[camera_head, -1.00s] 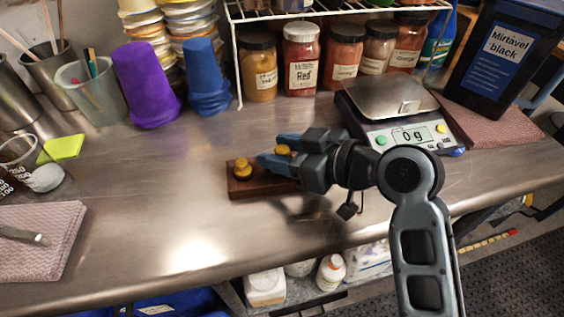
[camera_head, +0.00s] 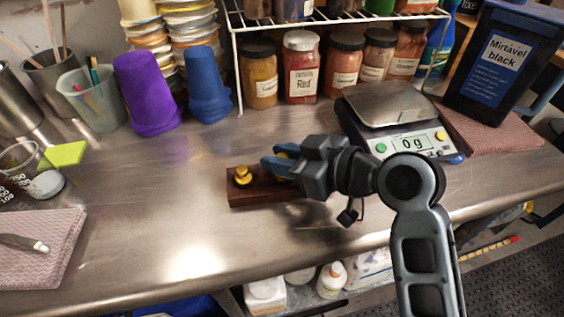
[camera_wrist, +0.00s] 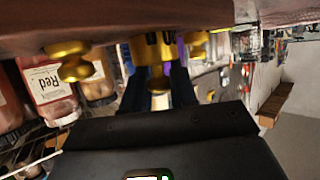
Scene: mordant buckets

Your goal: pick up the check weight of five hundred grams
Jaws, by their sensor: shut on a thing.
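A dark wooden block (camera_head: 245,196) lies on the steel bench in the head view. A brass knobbed weight (camera_head: 243,176) sits at its left end. My gripper (camera_head: 278,165) comes from the right, low over the block, and is shut on another brass weight (camera_head: 282,155), mostly hidden by the fingers. In the wrist view the block (camera_wrist: 120,22) spans the top, and the held brass weight (camera_wrist: 157,50) shows between my dark fingers, still at the block. Brass weights also show to its left (camera_wrist: 68,60) and right (camera_wrist: 197,43). No markings are readable, so I cannot tell which is five hundred grams.
A scale (camera_head: 400,108) reading 0 g stands behind and right of my gripper. Jars (camera_head: 302,70) line the back under a wire rack. Purple (camera_head: 147,95) and blue (camera_head: 208,88) cups stand back left.

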